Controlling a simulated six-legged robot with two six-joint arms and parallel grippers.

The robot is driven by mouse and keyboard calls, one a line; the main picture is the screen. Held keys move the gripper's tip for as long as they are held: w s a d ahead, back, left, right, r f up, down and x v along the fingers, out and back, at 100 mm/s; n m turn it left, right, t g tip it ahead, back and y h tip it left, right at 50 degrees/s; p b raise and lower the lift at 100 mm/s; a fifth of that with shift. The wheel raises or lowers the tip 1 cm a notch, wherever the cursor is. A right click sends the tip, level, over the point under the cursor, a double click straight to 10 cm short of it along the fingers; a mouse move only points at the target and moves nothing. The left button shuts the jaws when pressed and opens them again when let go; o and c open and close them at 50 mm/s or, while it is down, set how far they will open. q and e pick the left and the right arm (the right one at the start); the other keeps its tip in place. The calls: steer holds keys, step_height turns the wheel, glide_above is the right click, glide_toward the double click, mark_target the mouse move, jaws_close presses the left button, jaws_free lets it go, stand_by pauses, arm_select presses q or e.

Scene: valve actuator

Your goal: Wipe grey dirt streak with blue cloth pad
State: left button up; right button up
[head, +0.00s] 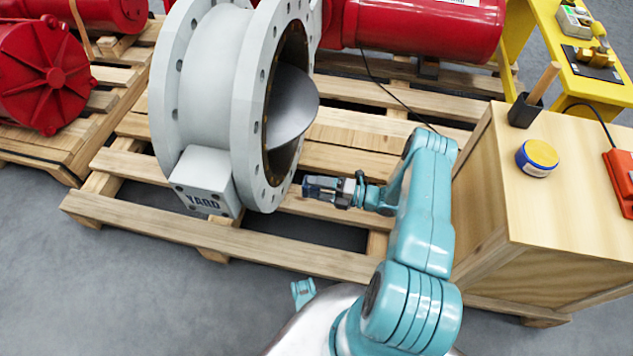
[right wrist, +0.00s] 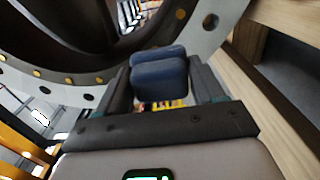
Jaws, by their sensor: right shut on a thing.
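My right gripper (head: 325,191) is shut on a dark blue pad (right wrist: 158,75), which sits between its two fingers in the right wrist view. In the head view the gripper points left, with its tip beside the lower right rim of the grey valve flange (head: 249,150). In the right wrist view the flange (right wrist: 205,38) with its bolt holes lies just beyond the pad. I cannot tell whether the pad touches it. No grey dirt streak can be made out; the pad and gripper may hide it.
The valve stands on a wooden pallet (head: 240,240) with open gaps. Red actuator cylinders (head: 425,28) lie behind. A wooden cabinet (head: 560,200) at right carries a round blue-and-yellow tin (head: 537,158), a dark holder and a red device. A yellow bench (head: 585,75) stands behind it.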

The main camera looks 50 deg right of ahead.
steer(key=shift+w+a+f, duration=0.1)
steer(key=shift+w+a, duration=0.2)
steer(key=shift+w, duration=0.25)
steer(key=shift+x, duration=2.35)
steer(key=shift+a, duration=0.1)
steer(key=shift+x, duration=0.8)
steer(key=d+f+b, duration=0.1)
steer(key=b, duration=0.1)
steer(key=w+d+f+b, duration=0.1)
steer(key=f+b, duration=0.1)
steer(key=b, duration=0.1)
steer(key=shift+d, duration=0.3)
